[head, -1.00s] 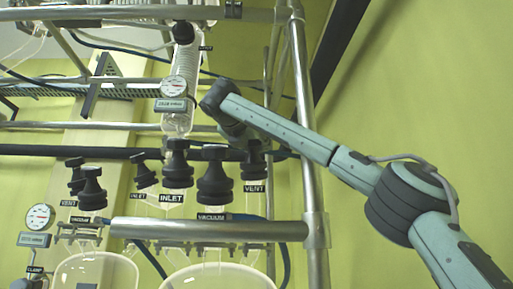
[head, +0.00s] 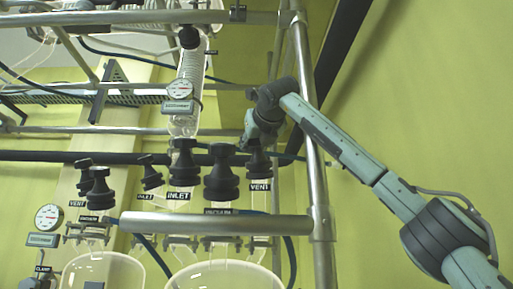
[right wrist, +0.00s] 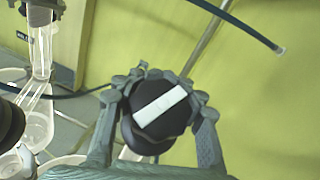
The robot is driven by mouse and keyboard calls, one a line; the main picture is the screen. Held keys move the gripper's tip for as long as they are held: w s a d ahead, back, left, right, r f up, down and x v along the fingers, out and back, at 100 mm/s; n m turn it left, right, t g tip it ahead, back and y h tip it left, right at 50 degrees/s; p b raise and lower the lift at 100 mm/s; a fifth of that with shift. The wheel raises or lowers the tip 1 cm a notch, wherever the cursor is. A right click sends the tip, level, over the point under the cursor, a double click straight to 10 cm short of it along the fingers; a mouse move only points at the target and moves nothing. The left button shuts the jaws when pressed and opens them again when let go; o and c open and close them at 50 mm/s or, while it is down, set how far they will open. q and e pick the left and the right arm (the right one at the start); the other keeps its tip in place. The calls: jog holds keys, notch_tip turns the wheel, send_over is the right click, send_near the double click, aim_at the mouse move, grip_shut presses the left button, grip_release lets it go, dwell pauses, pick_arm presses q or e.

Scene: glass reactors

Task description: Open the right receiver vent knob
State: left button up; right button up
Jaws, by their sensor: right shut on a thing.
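The right receiver vent knob is a black knob (head: 258,164) above a white-on-black "VENT" label (head: 260,188), at the right end of the row of valves in the head view. In the right wrist view the knob (right wrist: 157,128) has a white bar across its top, slanting up to the right. My right gripper (right wrist: 160,88) is shut on it, with a finger on each side. In the head view my right gripper (head: 256,143) reaches down onto the knob from above, and its fingertips are hard to make out. My left gripper is not in view.
Black inlet (head: 184,165) and vacuum (head: 221,176) knobs stand just left of the vent knob. A metal rail (head: 215,225) runs below them, and an upright post (head: 306,110) stands close on the right. A coiled glass condenser (head: 187,85) hangs above. A blue hose (right wrist: 240,25) crosses the wrist view.

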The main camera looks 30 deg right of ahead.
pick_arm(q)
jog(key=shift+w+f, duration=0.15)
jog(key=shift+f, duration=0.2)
pick_arm(e)
jog(key=shift+a+f+n+y, duration=0.1)
jog(key=shift+n+y, duration=0.4)
jog(key=shift+n, duration=0.1)
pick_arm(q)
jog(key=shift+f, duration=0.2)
pick_arm(e)
jog(key=shift+w, duration=0.1)
jog(key=o, duration=1.4)
jog(key=shift+c, duration=0.2)
